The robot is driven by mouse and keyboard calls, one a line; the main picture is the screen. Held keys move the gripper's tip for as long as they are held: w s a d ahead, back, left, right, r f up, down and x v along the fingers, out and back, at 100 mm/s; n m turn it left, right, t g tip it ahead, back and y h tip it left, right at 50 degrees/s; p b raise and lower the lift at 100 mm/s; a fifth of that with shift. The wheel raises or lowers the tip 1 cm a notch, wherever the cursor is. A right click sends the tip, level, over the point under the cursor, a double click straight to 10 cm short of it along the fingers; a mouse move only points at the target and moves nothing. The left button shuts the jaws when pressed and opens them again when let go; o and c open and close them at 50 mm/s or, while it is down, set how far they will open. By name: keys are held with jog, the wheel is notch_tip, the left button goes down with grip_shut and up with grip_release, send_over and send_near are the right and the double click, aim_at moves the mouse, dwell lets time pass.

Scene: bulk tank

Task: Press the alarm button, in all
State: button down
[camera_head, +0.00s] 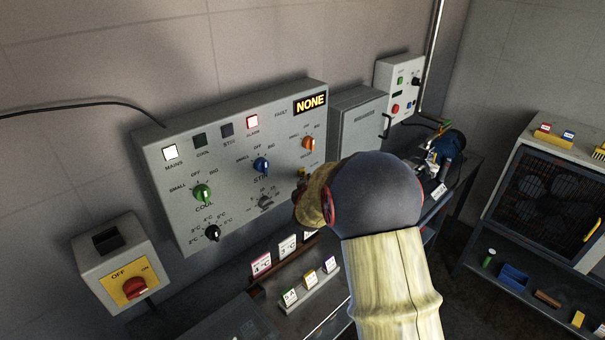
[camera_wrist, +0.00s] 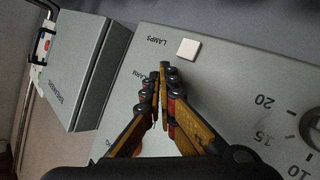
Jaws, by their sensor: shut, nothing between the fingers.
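The grey control panel (camera_head: 230,165) is on the wall, with knobs, lamps and a lit "NONE" fault display (camera_head: 310,103). Its alarm lamp (camera_head: 252,122) looks bright with a red edge. In the wrist view the panel face (camera_wrist: 230,70) carries an ALARM label (camera_wrist: 133,78), partly covered by a finger. I see no alarm button; the fingers may hide it. My gripper (camera_wrist: 160,72) is shut and empty, tips pointing at the panel between that label and a white square button (camera_wrist: 188,48) marked LAMPS. Contact cannot be told. In the head view my wrist hides the panel's lower right.
A grey breakers box (camera_head: 358,125) adjoins the panel on the right; a smaller control box (camera_head: 399,88) is beyond it. A red-handled switch box (camera_head: 122,265) is lower left. Label cards (camera_head: 288,246) stand below. A shelf unit (camera_head: 545,190) is at right.

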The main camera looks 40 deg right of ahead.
jog(key=shift+w, duration=0.25)
jog(key=shift+s, duration=0.15)
dwell(0.4)
jog(key=shift+s, duration=0.7)
jog(key=shift+s, duration=0.1)
jog(key=shift+s+d+b, duration=0.15)
jog(key=shift+s+b, duration=0.25)
jog(key=shift+s, duration=0.85)
jog(key=shift+s+d+b, duration=0.1)
jog(key=shift+s+b, duration=0.3)
jog(key=shift+s, duration=0.8)
